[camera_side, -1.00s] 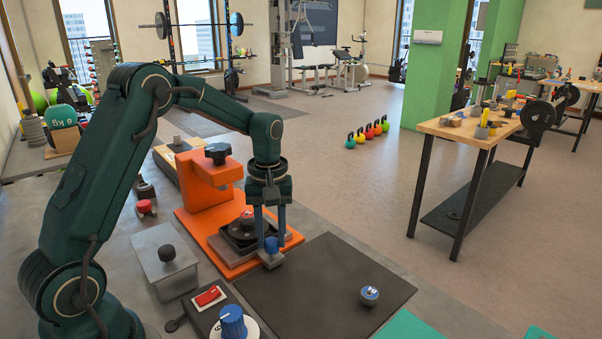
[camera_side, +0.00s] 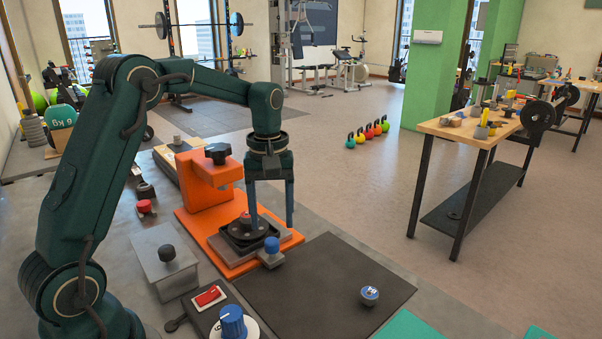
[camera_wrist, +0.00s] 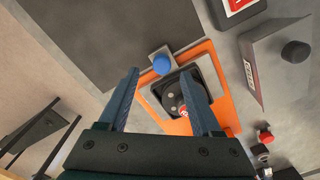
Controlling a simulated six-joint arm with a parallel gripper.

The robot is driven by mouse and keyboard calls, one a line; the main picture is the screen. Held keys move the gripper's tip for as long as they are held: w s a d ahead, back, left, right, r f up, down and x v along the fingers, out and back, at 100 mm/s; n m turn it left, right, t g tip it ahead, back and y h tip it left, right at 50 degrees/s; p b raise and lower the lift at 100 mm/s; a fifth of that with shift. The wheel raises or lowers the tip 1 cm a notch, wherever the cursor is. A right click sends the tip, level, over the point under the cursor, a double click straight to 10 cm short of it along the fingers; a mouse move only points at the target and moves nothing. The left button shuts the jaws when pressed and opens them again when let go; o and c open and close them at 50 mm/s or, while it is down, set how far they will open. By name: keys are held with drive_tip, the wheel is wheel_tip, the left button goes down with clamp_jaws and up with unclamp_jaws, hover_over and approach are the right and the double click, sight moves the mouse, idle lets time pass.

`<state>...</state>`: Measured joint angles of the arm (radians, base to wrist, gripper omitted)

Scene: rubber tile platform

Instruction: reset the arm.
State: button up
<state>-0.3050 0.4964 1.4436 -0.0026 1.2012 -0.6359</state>
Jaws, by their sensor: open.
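My gripper (camera_side: 271,222) is open and empty, pointing down above the orange fixture (camera_side: 196,226). Its fingers stand apart in the wrist view (camera_wrist: 165,88), with the black holder (camera_wrist: 203,76) showing between and beyond them. In the side view the black holder (camera_side: 262,237) sits on the orange base and has a red-topped round piece (camera_side: 245,218) in it. A small grey block with a blue knob (camera_side: 271,246) stands at the holder's front edge. The blue knob also shows in the wrist view (camera_wrist: 162,65), clear of both fingers.
A dark mat (camera_side: 310,295) lies in front, with a small blue-topped round piece (camera_side: 369,295) on it. A grey box with a black knob (camera_side: 166,254), a red switch (camera_side: 209,296) and a blue dial (camera_side: 232,321) stand at left. The air above the mat is clear.

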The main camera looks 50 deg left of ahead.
drive_tip(key=shift+r, duration=0.15)
drive_tip(key=shift+w+d+r, duration=0.1)
drive_tip(key=shift+d+r, duration=0.1)
drive_tip(key=shift+r, duration=0.15)
drive_tip(key=s+d+r+m+t, duration=0.4)
drive_tip(key=s+d+r, duration=0.25)
drive_tip(key=r, duration=0.25)
drive_tip(key=s+d+f+m+t, duration=0.1)
drive_tip(key=s+f+m, duration=0.3)
drive_tip(key=s, duration=0.5)
drive_tip(key=d+m, duration=0.1)
drive_tip(key=m, duration=0.1)
drive_tip(key=shift+s+d+f+m+t, duration=0.2)
drive_tip(key=shift+d+f+m+t, duration=0.1)
drive_tip(key=shift+d+m, duration=0.1)
